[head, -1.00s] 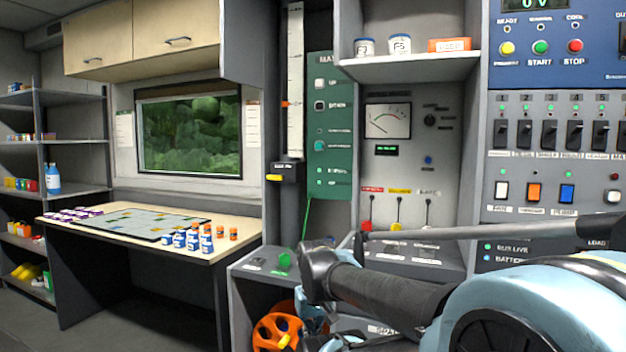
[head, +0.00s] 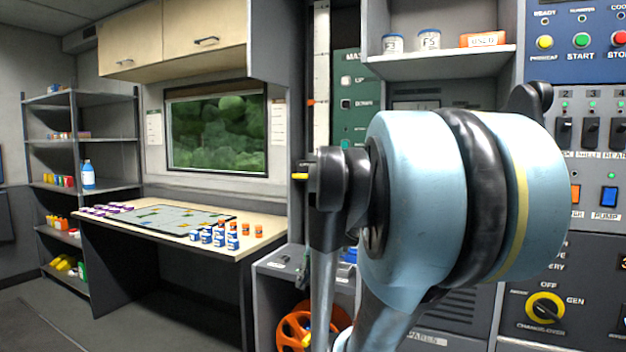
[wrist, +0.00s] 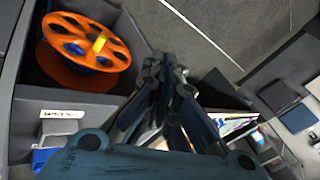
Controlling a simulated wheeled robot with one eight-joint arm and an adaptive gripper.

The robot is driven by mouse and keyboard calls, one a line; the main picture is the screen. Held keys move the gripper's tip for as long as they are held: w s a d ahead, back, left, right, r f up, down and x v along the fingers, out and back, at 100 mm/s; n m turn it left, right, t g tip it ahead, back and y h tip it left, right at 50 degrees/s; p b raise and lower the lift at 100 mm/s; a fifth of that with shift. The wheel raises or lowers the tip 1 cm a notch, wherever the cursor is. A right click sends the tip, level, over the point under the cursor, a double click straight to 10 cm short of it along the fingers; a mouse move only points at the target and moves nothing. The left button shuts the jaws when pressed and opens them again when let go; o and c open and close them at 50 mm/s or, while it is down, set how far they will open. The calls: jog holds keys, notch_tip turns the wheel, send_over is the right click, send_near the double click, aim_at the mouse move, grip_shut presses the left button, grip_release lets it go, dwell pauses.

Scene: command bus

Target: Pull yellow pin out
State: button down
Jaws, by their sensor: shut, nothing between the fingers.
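A small yellow pin (head: 300,176) sticks out to the left at the foot of the mast column in the head view, low on the white scale; my arm hides much of what is around it. Another yellow peg (wrist: 100,43) stands at the hub of an orange reel in the wrist view. I cannot tell from the frames which one is meant. My gripper (wrist: 172,72) is shut and empty, to the right of the reel and apart from it. My arm hides the gripper in the head view.
The orange reel (wrist: 72,48) sits in a grey bin, and shows low in the head view (head: 292,330). A table (head: 262,238) with small bottles stands left. A switch panel (head: 590,85) is at right. Open floor (wrist: 240,25) lies beyond the bins.

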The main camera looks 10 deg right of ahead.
jog(key=w+r+m+t+y, duration=0.2)
jog(key=w+r+y, duration=0.1)
jog(key=w+r, duration=0.65)
jog(key=m+t+y, duration=0.3)
jog(key=m+t, duration=0.4)
jog(key=t, duration=0.2)
send_near(305, 176)
jog(key=d, duration=0.1)
jog(key=w+d, duration=0.1)
jog(key=d, duration=0.2)
jog(key=shift+w+d+r, duration=0.1)
jog(key=shift+w+r, duration=0.15)
jog(key=shift+r, duration=0.15)
jog(key=shift+f+x, duration=0.15)
jog(key=shift+x, duration=2.4)
jog(key=shift+f+x, duration=0.15)
jog(key=shift+x, duration=2.35)
jog(key=shift+s+a, duration=0.65)
jog(key=shift+s, duration=0.25)
jog(key=shift+s+a, duration=0.65)
jog(key=shift+s, duration=0.3)
